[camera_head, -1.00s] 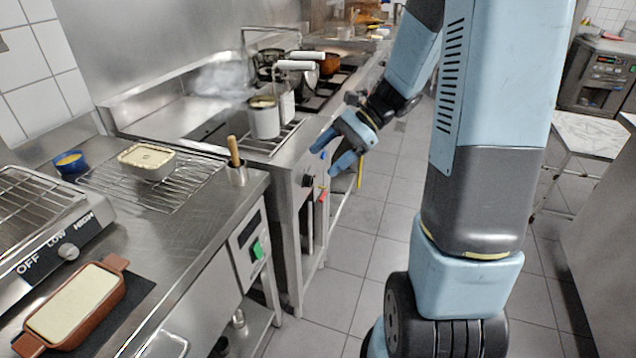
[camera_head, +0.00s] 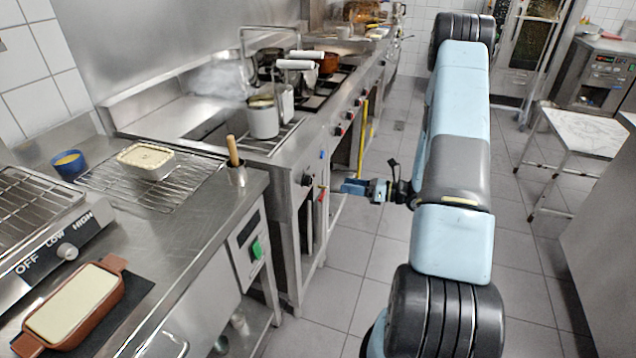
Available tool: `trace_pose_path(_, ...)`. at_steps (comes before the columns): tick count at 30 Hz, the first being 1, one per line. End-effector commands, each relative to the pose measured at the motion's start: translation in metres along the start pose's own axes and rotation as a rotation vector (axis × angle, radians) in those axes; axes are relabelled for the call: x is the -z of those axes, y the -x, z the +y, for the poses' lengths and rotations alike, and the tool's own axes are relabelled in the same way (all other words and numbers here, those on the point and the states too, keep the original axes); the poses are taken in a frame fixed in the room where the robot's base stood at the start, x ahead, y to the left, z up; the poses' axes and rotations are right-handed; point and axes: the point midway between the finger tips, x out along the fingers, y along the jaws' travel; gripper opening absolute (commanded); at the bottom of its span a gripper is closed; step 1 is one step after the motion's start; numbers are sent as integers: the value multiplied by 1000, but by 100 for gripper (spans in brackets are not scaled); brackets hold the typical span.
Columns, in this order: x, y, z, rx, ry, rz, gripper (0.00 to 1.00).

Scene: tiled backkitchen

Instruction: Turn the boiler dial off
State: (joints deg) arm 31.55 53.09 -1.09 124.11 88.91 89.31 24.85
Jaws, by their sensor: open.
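The steaming boiler (camera_head: 190,115) stands along the left wall with a pot on its front part. On its front panel is a dark round dial (camera_head: 307,180), seen at a slant; its setting is too small to read. A blue mark and a red-handled part (camera_head: 321,195) sit close beside it. My gripper (camera_head: 345,188) is open and empty in front of the panel, its fingers pointing left towards the dial and red part. It looks apart from them, though the exact gap cannot be told.
A counter (camera_head: 195,200) with a wire rack and a green-switched panel (camera_head: 256,249) is nearer. A toaster grill with an OFF-LOW-HIGH knob (camera_head: 67,251) is at left. Stove knobs (camera_head: 338,130) line the front beyond the boiler. The floor aisle is clear; a white-topped table (camera_head: 585,130) stands right.

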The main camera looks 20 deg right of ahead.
Motion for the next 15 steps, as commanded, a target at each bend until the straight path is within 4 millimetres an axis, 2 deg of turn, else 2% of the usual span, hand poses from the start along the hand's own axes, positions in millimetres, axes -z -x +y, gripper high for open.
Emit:
trace_pose_path(3,15,8,-13,43,-50,-39,69)
trace_pose_path(8,22,10,-20,66,-74,-61,69)
trace_pose_path(11,22,3,-20,66,-76,-62,69)
trace_pose_path(15,21,-17,-21,63,-74,-61,69)
